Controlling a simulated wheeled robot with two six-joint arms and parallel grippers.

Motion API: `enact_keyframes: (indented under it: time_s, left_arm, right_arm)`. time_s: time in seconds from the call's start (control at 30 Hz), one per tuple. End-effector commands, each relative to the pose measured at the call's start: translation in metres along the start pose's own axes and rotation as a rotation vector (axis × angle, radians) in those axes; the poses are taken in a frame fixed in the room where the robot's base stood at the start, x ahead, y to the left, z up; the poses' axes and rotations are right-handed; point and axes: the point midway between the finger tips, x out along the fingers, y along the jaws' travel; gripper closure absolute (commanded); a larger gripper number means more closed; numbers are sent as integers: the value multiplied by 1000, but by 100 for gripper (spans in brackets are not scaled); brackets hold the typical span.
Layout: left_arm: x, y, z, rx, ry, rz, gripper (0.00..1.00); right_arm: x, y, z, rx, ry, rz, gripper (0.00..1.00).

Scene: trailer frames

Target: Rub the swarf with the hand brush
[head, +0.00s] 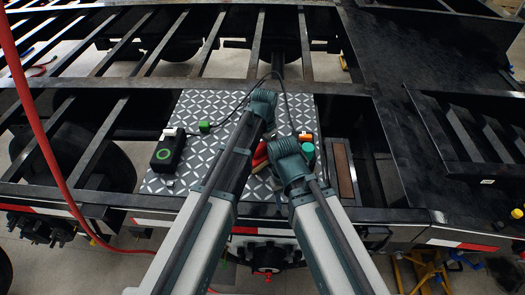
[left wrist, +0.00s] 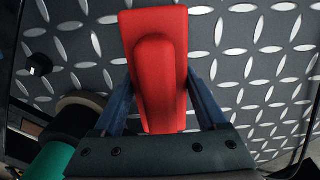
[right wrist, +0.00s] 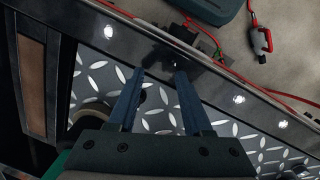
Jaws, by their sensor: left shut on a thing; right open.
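The red hand brush (left wrist: 158,25) fills the middle of the left wrist view, its back and raised grip towards me. My left gripper (left wrist: 158,85) is shut on it, a finger on each side, above the diamond-patterned metal plate (left wrist: 230,60). In the head view part of the red brush (head: 260,156) shows between my two arms; my left fingers are hidden there. My right gripper (right wrist: 160,75) is open and empty, over the plate's edge by the frame rail. I cannot pick out the swarf for certain. A small dark piece (left wrist: 39,64) lies on the plate.
On the plate are a black box with a green ring (head: 167,151), a green connector (head: 204,127) with a black cable, and a teal cylinder (head: 307,151). A ring-shaped roll (right wrist: 92,113) is left of my right fingers. Open gaps lie between the black frame beams.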

Motion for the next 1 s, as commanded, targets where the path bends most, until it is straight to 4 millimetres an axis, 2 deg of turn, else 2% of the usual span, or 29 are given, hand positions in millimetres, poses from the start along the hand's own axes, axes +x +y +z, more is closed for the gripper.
enact_keyframes:
  time_s: [0.17, 0.67, 1.0]
  left_arm:
    - [-11, 1, -1, 1, 3, 1, 86]
    - [-59, 0, 0, 1, 1, 0, 86]
    - [-60, 0, 0, 1, 1, 0, 86]
  right_arm:
    - [-11, 1, 1, 0, 0, 0, 50]
    - [-59, 6, 3, 0, 0, 0, 50]
    - [-59, 6, 4, 0, 0, 0, 50]
